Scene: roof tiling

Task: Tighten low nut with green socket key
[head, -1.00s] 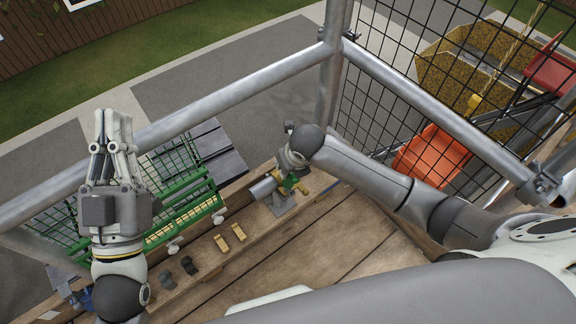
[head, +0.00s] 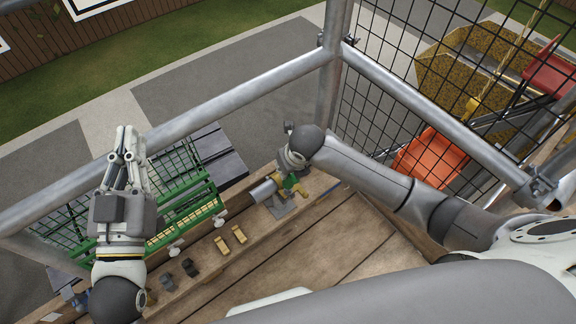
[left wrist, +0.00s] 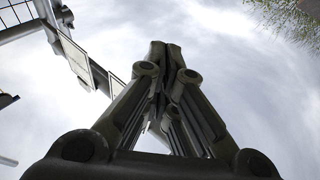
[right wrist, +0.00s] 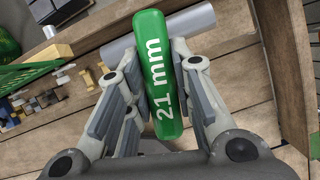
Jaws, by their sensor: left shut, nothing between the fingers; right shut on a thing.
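The green socket key, marked 21 mm (right wrist: 163,75), is held between the fingers of my right gripper (right wrist: 158,100) in the right wrist view. In the head view a bit of its green (head: 291,182) shows beside my right gripper (head: 286,178), which is low over the plank edge. A grey metal cylinder (right wrist: 195,20) lies behind the key; it also shows in the head view (head: 264,190). I cannot make out the low nut. My left gripper (head: 128,145) is shut and empty, raised over the green mesh basket at the left; its closed fingers (left wrist: 166,55) stand against sky in the left wrist view.
Yellow blocks (head: 222,246) and dark blocks (head: 190,267) lie on the wooden plank. A green mesh basket (head: 185,215) hangs at the left. Scaffold rails (head: 240,95) cross the front, and a black mesh panel (head: 400,100) stands at the right.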

